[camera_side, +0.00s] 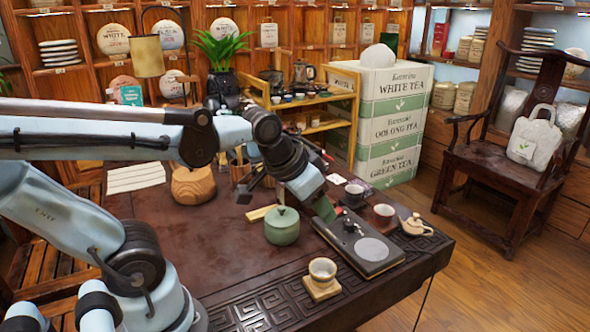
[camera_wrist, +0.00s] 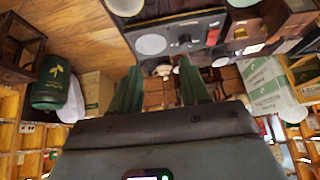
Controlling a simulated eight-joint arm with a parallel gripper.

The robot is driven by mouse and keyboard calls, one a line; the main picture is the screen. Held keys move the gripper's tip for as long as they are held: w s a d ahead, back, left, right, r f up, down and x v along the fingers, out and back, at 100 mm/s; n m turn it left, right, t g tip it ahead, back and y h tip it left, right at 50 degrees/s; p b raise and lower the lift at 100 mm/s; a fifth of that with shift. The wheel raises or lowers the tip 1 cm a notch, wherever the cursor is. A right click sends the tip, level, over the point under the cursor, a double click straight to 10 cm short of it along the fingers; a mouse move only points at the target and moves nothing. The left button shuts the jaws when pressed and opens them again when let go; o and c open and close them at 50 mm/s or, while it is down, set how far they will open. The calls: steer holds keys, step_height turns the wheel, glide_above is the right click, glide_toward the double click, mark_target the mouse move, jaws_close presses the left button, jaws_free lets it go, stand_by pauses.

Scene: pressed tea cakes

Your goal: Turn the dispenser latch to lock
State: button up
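The dispenser (camera_side: 378,270) is a dark flat unit on the table, with a pale round plate and small dark controls on top. A small dark knob (camera_side: 349,226), which may be the latch, stands at its far end; I cannot tell which way it is turned. In the wrist view the dispenser (camera_wrist: 208,20) is at the top, with a dark knob (camera_wrist: 184,39) beside the plate. My gripper (camera_side: 325,208) is over the dispenser's far end, close to the knob. In the wrist view its green fingers (camera_wrist: 158,64) are apart with nothing held between them.
A green lidded jar (camera_side: 282,228) stands just left of the dispenser. A cup on a wooden coaster (camera_side: 322,282) is in front. Small cups (camera_side: 384,213) and a pale teapot (camera_side: 416,225) stand to the right. Stacked tea boxes (camera_side: 390,130) stand behind the table.

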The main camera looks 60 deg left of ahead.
steer(key=shift+o, duration=0.8)
steer(key=w+a+r+g, duration=0.3)
steer(key=w+a, duration=0.4)
steer(key=w, duration=0.1)
steer(key=shift+a+r, duration=0.2)
steer(key=shift+r, duration=0.15)
steer(key=w+a+f+g, duration=0.35)
steer(key=w+a, duration=0.25)
steer(key=a, duration=0.5)
step_height(320, 180, down, 12)
steer(key=shift+a+r, duration=0.1)
steer(key=c, duration=1.1)
steer(key=shift+o, duration=0.2)
